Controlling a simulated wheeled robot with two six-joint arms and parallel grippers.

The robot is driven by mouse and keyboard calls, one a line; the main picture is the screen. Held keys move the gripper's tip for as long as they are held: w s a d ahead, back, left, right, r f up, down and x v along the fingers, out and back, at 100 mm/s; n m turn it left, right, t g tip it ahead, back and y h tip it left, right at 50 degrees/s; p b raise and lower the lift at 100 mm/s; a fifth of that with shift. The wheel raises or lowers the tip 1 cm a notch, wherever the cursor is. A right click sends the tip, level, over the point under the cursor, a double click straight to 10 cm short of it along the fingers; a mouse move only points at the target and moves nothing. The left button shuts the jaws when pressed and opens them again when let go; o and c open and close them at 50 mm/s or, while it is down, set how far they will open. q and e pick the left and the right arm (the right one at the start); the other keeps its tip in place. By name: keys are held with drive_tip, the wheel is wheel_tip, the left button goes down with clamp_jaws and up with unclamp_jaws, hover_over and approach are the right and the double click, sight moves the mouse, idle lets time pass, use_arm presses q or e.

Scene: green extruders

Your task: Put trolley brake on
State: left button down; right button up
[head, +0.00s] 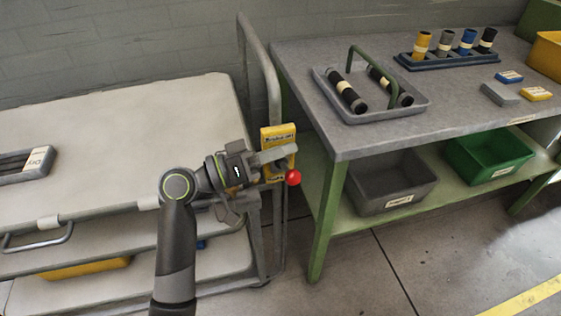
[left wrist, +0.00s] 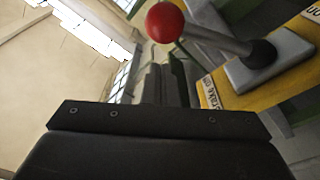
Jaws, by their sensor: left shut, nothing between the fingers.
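The trolley (head: 120,115) stands at the left, with a yellow brake plate (head: 277,131) at its right end by the upright handle. The brake lever has a red ball knob (head: 293,177) in the head view. In the left wrist view the red knob (left wrist: 165,23) is at the top, on a grey rod (left wrist: 215,40) from a grey mount on the yellow plate. My left gripper (head: 268,172) is shut and empty, close to the plate and just left of the knob. It partly hides the lever in the head view. My right gripper is not in view.
A green-legged workbench (head: 440,115) stands right of the trolley, with a grey tray (head: 410,108) and a rack of coloured tubes on top. A grey bin (head: 390,185) and a green bin (head: 490,155) sit on its lower shelf. The trolley's tubular handle (head: 262,65) rises behind the plate.

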use_arm(q)
drive_tip(key=shift+s+a+f, duration=0.1)
drive_tip(key=shift+s+f, duration=0.8)
drive_tip(key=shift+f, duration=0.05)
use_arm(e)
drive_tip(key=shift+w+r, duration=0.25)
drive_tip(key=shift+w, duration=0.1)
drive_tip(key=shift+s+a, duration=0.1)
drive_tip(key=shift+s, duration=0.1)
use_arm(q)
drive_tip(key=f+b, duration=0.1)
drive_tip(key=b, duration=0.1)
drive_tip(key=s+f+m+b, duration=0.1)
drive_tip(key=b, duration=0.1)
drive_tip(key=s+f+b, duration=0.1)
drive_tip(key=b, duration=0.1)
drive_tip(key=shift+d+m, duration=0.3)
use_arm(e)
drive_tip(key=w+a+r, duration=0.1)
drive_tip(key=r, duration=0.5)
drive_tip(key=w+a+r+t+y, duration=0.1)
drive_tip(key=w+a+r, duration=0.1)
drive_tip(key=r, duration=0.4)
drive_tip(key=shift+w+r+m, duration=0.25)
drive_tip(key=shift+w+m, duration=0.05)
